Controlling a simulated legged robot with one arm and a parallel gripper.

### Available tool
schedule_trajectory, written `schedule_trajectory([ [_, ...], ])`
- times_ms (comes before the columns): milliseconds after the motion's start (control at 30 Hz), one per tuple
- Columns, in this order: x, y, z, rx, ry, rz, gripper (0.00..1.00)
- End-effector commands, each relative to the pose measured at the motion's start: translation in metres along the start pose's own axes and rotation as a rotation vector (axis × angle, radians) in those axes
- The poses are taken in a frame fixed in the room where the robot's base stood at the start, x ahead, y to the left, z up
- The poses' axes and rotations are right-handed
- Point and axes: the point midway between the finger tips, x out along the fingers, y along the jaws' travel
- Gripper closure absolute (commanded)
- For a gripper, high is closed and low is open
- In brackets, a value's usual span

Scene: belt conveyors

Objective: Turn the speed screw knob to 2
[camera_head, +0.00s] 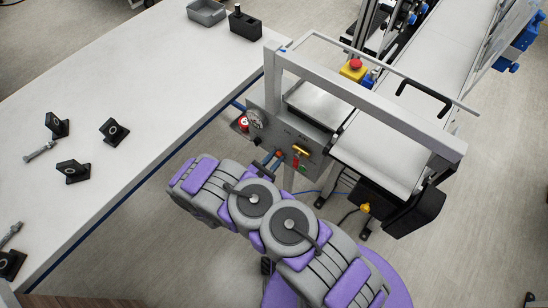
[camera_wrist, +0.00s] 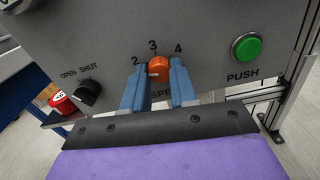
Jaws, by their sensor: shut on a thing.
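The orange speed knob (camera_wrist: 159,68) sits on the grey control panel (camera_wrist: 210,25) in the wrist view, under the printed numbers 2, 3 and 4. My gripper (camera_wrist: 158,76) has one blue finger on each side of the knob and is shut on it. The knob is under the 3; its pointer mark is too small to read surely. The label below it is partly hidden by my fingers.
A black OPEN/SHUT knob (camera_wrist: 88,92) is left of my fingers, and a green PUSH button (camera_wrist: 246,47) is right. A red emergency stop (camera_head: 355,64) sits on the conveyor frame. The white table (camera_head: 140,75) with black brackets stands at left.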

Motion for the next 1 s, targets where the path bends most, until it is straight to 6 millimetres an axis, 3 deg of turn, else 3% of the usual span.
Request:
schedule_trajectory([
  [500,-0.0034,0.0037,-0.0020,0.239,0.007,0.007,1.00],
  [900,-0.0044,0.0030,-0.0031,0.257,0.010,0.006,1.00],
  [933,-0.0045,0.0031,-0.0031,0.257,0.010,0.006,0.70],
  [1000,-0.0043,0.0027,-0.0029,0.257,0.009,0.006,0.64],
])
